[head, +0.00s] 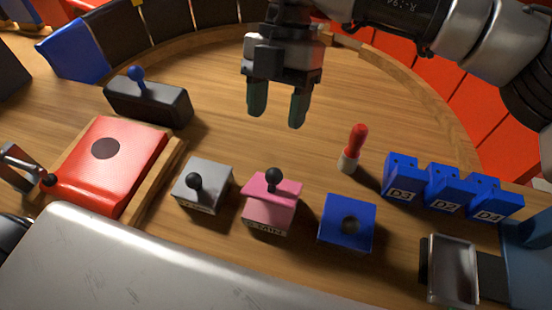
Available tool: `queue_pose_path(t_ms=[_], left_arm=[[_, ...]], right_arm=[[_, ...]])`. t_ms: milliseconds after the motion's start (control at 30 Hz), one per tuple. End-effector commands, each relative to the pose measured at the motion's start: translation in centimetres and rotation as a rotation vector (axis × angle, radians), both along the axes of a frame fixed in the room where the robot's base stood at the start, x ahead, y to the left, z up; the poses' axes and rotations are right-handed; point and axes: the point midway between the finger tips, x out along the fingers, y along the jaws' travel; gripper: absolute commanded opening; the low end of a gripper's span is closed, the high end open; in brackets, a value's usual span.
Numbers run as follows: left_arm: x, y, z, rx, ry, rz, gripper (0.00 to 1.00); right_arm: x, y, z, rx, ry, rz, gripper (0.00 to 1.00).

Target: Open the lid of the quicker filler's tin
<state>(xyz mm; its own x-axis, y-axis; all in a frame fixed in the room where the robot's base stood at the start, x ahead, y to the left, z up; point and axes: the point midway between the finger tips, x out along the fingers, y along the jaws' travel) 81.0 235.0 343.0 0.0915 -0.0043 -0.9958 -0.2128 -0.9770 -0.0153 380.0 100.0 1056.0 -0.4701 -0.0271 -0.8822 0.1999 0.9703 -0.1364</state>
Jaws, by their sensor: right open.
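A grey tin (203,188) with a black ball knob on its lid stands at the centre front. A pink tin (269,212) with a similar black knob stands to its right; its lid looks seated but slightly askew. Both carry small front labels that I cannot read, so I cannot tell which is the quicker filler's. My right gripper (273,108) is open and empty, pointing down above the table, behind and apart from the pink tin. My left gripper is not in view.
Several blue labelled blocks (447,190) are at right. A red pad (117,148) and black block (146,103) are at left.

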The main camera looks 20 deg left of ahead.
Motion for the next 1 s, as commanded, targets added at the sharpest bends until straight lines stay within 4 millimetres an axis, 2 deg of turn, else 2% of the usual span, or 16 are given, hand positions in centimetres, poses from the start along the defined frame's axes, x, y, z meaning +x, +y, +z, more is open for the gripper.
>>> queue_pose_path(t_ms=[100, 200, 400, 567, 1000], left_arm=[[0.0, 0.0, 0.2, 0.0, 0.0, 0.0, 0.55], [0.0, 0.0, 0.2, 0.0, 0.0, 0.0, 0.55], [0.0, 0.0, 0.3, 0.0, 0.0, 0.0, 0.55], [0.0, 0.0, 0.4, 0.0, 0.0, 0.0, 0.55], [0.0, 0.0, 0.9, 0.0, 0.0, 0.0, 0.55]], right_arm=[[-0.9, 0.7, 0.5, -0.188, -0.115, -0.236, 0.56], [-1.4, 0.9, 0.6, -0.301, -0.195, -0.413, 0.56], [-1.8, 1.1, 0.6, -0.407, -0.282, -0.608, 0.56], [-2.1, 0.9, -0.4, -0.419, -0.289, -0.633, 0.56], [-4.2, -0.6, -7.7, -0.418, -0.286, -0.629, 0.56]])
